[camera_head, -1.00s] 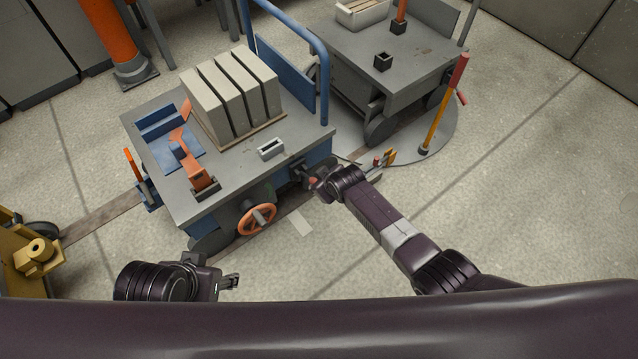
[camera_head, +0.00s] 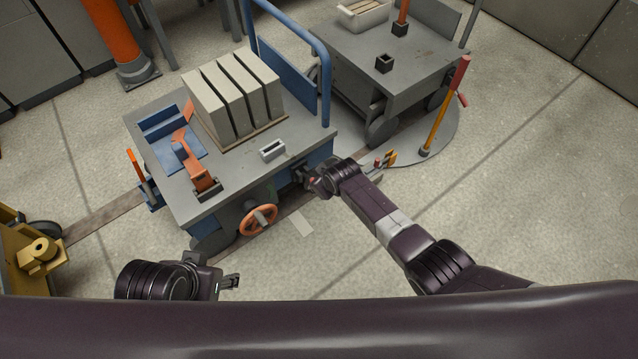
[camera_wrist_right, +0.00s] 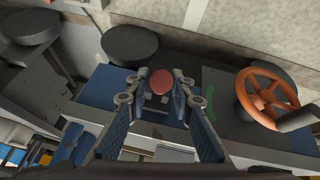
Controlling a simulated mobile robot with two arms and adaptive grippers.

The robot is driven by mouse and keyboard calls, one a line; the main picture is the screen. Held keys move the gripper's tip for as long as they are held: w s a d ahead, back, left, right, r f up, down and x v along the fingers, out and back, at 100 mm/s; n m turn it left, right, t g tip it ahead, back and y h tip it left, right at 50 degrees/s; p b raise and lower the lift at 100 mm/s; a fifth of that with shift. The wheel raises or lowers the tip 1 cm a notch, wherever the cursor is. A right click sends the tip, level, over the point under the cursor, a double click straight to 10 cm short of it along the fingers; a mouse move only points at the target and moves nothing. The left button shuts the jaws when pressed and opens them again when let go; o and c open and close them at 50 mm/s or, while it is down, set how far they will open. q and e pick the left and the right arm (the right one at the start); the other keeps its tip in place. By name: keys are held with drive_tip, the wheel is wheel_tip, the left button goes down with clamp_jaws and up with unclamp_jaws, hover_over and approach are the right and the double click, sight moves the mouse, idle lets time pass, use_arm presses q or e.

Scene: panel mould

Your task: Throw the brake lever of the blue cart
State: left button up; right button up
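The blue cart (camera_head: 232,160) has a grey top and stands at the picture's centre left in the head view. A red round knob (camera_wrist_right: 161,85) shows at the cart's side in the right wrist view; it looks like a lever's end, but its shaft is hidden. My right gripper (camera_wrist_right: 160,76) is open, with a finger on each side of the knob and small gaps visible. In the head view the right gripper (camera_head: 308,178) is at the cart's front right corner. My left gripper (camera_head: 232,282) hangs in front of the cart, apart from it; its finger opening is too small to judge.
An orange handwheel (camera_head: 258,219) is on the cart's front, left of my right gripper; it also shows in the wrist view (camera_wrist_right: 267,98). Grey slabs (camera_head: 235,93) stand on the cart. A grey cart (camera_head: 400,75) and a red-yellow floor lever (camera_head: 443,108) are behind.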

drive_tip(key=shift+o, duration=1.1)
drive_tip(key=v, duration=1.2)
